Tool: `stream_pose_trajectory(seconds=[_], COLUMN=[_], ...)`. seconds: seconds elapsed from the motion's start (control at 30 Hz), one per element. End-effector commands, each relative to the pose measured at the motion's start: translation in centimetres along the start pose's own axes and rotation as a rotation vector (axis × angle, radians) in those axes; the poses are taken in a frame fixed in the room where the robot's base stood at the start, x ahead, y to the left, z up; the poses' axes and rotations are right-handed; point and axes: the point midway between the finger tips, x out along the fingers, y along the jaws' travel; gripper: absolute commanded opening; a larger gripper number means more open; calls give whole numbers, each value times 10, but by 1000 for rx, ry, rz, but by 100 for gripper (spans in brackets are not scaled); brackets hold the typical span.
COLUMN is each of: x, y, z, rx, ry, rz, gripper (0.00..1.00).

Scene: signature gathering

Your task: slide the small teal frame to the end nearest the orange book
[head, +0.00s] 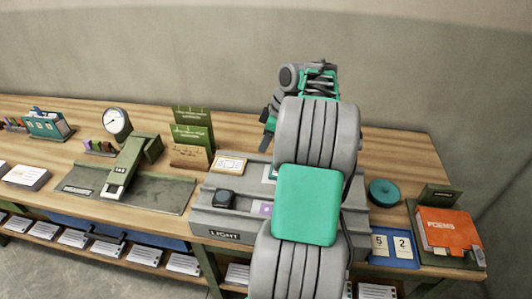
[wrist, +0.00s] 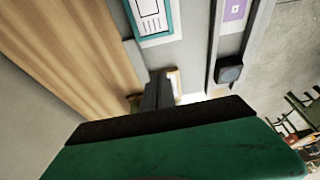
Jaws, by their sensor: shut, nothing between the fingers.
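The small teal frame (wrist: 133,27) lies flat on a grey surface at the top of the wrist view, with a white card showing inside its teal border. In the head view only its left edge (head: 267,174) shows beside my arm, on the grey light box (head: 215,215). My gripper (wrist: 160,92) is shut and empty, its dark fingers below the frame in the wrist view and apart from it in the picture. I cannot tell whether they touch the box. My arm hides much of the box in the head view. The orange book (head: 449,231) stands at the far right.
A dark knob (head: 224,197), a purple card (head: 261,209) and a yellow-edged card (head: 230,164) are on the box. A teal disc (head: 384,192) and a blue number board (head: 392,250) lie right of it. Green booklets (head: 192,135) stand behind left.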

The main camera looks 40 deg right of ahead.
Motion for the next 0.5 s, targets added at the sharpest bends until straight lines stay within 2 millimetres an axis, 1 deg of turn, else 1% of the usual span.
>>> stream_pose_trajectory(seconds=[0.03,0.17,0.4,0.43,0.47,0.5], x=[10,35,87,89,82,79], y=[-1,-1,-1,-1,1,0], z=[0,0,0,2,9,17], rx=[1,4,4,7,9,11], ry=[0,-1,-1,-3,-3,-2], rz=[-4,-3,-2,0,4,4], gripper=[0,0,0,0,0,0])
